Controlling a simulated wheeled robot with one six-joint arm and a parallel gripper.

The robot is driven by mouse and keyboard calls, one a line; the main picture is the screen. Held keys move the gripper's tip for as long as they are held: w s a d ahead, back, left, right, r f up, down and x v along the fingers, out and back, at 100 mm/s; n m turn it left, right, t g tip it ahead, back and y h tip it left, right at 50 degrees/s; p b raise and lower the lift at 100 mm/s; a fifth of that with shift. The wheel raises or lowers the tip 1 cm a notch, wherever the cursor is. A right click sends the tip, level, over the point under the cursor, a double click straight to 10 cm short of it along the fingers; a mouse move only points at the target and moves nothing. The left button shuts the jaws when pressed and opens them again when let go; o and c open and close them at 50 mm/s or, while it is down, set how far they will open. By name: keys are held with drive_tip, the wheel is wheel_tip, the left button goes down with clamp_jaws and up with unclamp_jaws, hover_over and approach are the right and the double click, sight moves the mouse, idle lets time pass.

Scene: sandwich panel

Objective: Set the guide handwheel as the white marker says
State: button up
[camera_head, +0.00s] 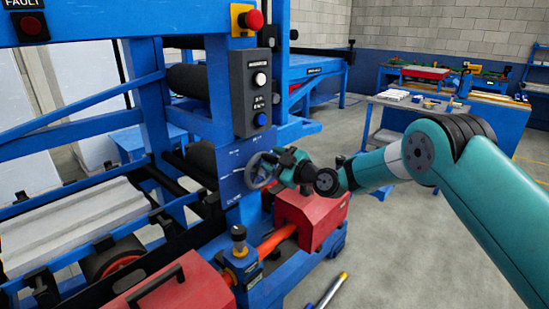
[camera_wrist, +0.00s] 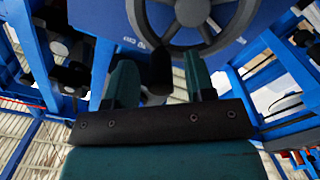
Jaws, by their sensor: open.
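The guide handwheel (camera_head: 251,174) is a dark spoked wheel on a blue plate (camera_head: 232,190) with small white lettering, too small to read. No white marker can be made out clearly. In the wrist view the wheel's hub (camera_wrist: 192,12) is at the top, with its lower rim below. A dark round knob (camera_wrist: 157,72) shows below the rim, between the two green fingers. My gripper (camera_wrist: 161,78) is open around the knob, with gaps on both sides. In the head view my gripper (camera_head: 276,163) is right at the wheel's right side and partly hides it.
A grey button box (camera_head: 253,95) with white and blue buttons is above the plate, and a red emergency button (camera_head: 253,19) is higher up. A red housing (camera_head: 312,217) and an orange bar (camera_head: 276,239) are below my gripper. Open floor is at the right.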

clamp_jaws()
drive_tip(key=shift+f+b, duration=0.15)
drive_tip(key=shift+b, duration=0.2)
